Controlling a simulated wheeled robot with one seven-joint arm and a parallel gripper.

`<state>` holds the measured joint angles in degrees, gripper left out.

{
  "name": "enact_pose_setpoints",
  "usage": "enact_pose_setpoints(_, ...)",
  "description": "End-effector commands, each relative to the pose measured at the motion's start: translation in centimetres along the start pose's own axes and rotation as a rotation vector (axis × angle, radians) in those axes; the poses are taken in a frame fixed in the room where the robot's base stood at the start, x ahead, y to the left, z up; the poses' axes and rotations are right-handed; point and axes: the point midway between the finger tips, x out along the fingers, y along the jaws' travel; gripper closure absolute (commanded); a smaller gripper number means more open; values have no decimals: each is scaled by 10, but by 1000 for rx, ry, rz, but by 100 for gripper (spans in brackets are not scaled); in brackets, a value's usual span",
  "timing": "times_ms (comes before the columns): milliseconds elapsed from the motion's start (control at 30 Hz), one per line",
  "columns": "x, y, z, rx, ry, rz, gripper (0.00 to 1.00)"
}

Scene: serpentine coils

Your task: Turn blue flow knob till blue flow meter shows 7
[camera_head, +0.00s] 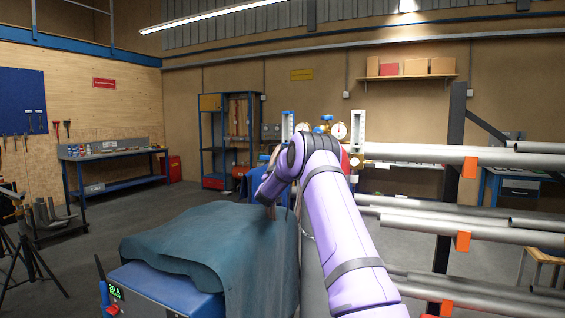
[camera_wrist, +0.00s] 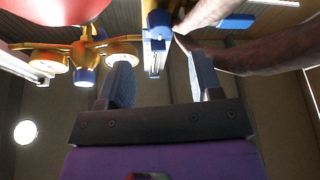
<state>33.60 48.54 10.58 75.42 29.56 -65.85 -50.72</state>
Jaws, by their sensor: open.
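In the wrist view my gripper (camera_wrist: 155,66) is open, with a dark finger on each side and nothing between them. A blue knob-like part (camera_wrist: 160,22) is beyond the fingertips, roughly in line with the gap and apart from them. A pale flow meter tube (camera_wrist: 155,60) adjoins it. In the head view two upright flow meters, left (camera_head: 287,126) and right (camera_head: 357,129), flank the brass regulators. I cannot tell which is the blue one, and no reading is legible. My arm covers the lower part of this group, and the gripper cannot be made out there.
Pressure gauges (camera_head: 339,130) sit between the flow meters and show in the wrist view (camera_wrist: 47,61). Brownish arm-like shapes (camera_wrist: 270,50) lie close by the right finger. A blue-green cover (camera_head: 190,245) lies over a blue machine. Pipes on a rack (camera_head: 430,215) fill the right side.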

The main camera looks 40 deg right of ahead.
Motion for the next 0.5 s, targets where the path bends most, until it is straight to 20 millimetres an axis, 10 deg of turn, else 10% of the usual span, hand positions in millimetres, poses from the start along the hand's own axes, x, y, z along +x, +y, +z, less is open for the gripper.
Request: enact_pose_setpoints(500, 70, 0, 0, 1, 0, -1, 41)
